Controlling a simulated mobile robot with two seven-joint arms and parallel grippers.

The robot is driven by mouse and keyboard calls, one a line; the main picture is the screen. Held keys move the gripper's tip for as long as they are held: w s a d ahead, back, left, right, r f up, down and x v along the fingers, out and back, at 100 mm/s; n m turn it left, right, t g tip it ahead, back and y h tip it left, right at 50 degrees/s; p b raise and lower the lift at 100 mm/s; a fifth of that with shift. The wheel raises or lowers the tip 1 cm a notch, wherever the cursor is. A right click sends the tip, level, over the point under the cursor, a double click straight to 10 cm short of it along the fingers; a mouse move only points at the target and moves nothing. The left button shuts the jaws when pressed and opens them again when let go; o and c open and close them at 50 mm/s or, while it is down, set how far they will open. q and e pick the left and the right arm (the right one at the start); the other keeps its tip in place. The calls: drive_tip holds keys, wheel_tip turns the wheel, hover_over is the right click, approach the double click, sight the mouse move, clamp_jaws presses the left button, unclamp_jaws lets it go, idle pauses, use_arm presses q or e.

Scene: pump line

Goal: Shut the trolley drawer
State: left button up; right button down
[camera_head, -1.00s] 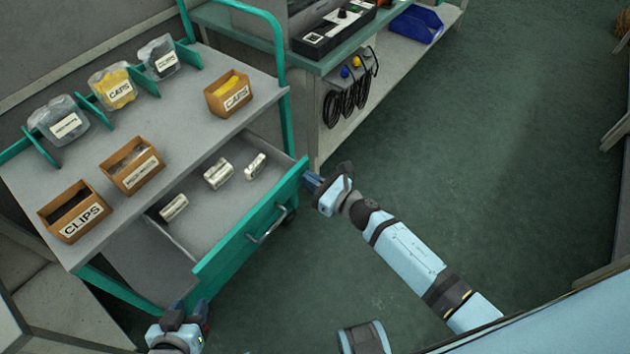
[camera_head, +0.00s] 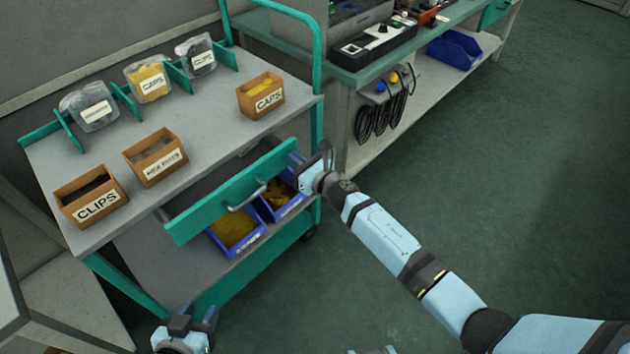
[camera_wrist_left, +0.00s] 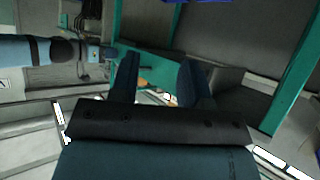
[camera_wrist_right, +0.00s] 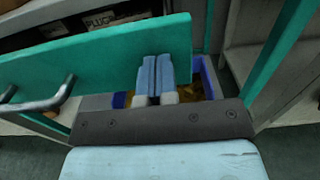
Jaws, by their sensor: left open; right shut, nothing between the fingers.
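The trolley drawer's green front (camera_head: 215,205) stands a little out from under the trolley's grey top (camera_head: 210,110), so the drawer is partly open. Its metal handle (camera_head: 246,197) is near the middle of the front. My right gripper (camera_head: 294,160) is shut and empty at the right end of the drawer front. In the right wrist view its fingers (camera_wrist_right: 157,72) lie against or just before the green panel (camera_wrist_right: 95,62); contact is unclear. My left gripper (camera_head: 200,318) is open and empty, low at the trolley's front left. It also shows in the left wrist view (camera_wrist_left: 158,75).
Blue bins (camera_head: 237,232) sit on the shelf below the drawer. Boxes labelled CLIPS (camera_head: 92,195) and CAPS (camera_head: 262,95) and several clear tubs stand on the trolley top. A workbench (camera_head: 400,62) stands close at the right. The floor (camera_head: 500,200) right of it is clear.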

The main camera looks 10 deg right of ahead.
sight(276, 145)
drive_tip(key=b+x, duration=0.2)
drive_tip(key=x, duration=0.4)
drive_tip(key=shift+w+a+f+b, duration=0.1)
drive_tip(key=shift+w+a+b, duration=0.15)
drive_tip(key=shift+b, duration=0.1)
drive_tip(key=shift+w, duration=0.15)
drive_tip(key=shift+r, duration=0.35)
use_arm(q)
drive_tip(key=shift+d+r+t+h, duration=0.3)
drive_tip(key=shift+d+t, duration=0.1)
drive_tip(key=shift+d, duration=0.15)
